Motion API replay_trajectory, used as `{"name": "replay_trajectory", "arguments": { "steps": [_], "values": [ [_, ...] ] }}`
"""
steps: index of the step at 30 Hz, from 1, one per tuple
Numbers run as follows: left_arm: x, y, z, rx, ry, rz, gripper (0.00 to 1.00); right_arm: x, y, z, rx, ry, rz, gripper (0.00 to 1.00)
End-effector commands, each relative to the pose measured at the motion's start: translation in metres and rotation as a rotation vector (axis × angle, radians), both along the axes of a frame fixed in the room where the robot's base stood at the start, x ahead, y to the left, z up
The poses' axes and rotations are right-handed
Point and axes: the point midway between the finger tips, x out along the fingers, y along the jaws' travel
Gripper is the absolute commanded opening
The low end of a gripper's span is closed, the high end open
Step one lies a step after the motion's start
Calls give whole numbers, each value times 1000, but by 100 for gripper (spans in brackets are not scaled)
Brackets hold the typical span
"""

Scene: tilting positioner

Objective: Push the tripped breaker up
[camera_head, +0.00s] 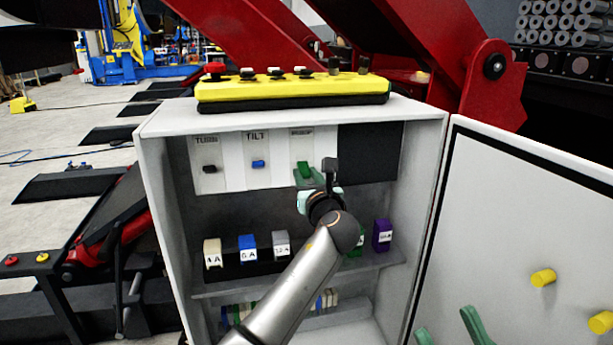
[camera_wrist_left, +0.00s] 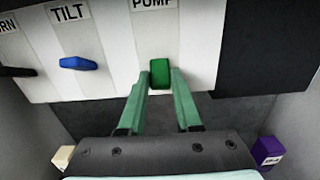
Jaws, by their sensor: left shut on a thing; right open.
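Three breakers sit in a white panel in the open cabinet: a black one (camera_head: 210,169) under a label ending in "RN", a blue one (camera_head: 258,164) under TILT and a green one (camera_wrist_left: 159,72) under PUMP. My left gripper (camera_head: 309,178) is at the PUMP breaker, its green fingers on either side of the green lever and shut on it. The gripper and wrist partly hide this breaker in the head view. I cannot tell from the levers which one is tripped. My right gripper (camera_head: 447,332) shows only its green fingers at the bottom right, apart and empty.
A shelf below holds labelled blocks: cream (camera_head: 213,253), blue (camera_head: 248,248), grey (camera_head: 281,244) and purple (camera_head: 382,235). The open cabinet door (camera_head: 520,220) stands at the right with yellow knobs (camera_head: 543,277). A yellow control box (camera_head: 290,88) lies on top.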

Motion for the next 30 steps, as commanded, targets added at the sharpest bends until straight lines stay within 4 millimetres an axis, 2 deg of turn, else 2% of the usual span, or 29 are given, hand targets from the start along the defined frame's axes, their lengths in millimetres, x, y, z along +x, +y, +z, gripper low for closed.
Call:
{"name": "replay_trajectory", "arguments": {
  "steps": [1, 5, 20, 30],
  "values": [
    [0, 0, 0, 0, 0, 0, 13, 0, 0, 0, 0, 0, 0, 47],
    [0, 0, 0, 0, 0, -1, 0, 0, 0, 0, 0, 0, 0, 47],
    [0, 0, 2, -2, 8, -1, 0, 0, -1, 6, 3, 1, 0, 47],
    [0, 0, 6, -15, 46, 0, 0, -1, -3, 34, 22, -3, 8, 47]
  ]
}}
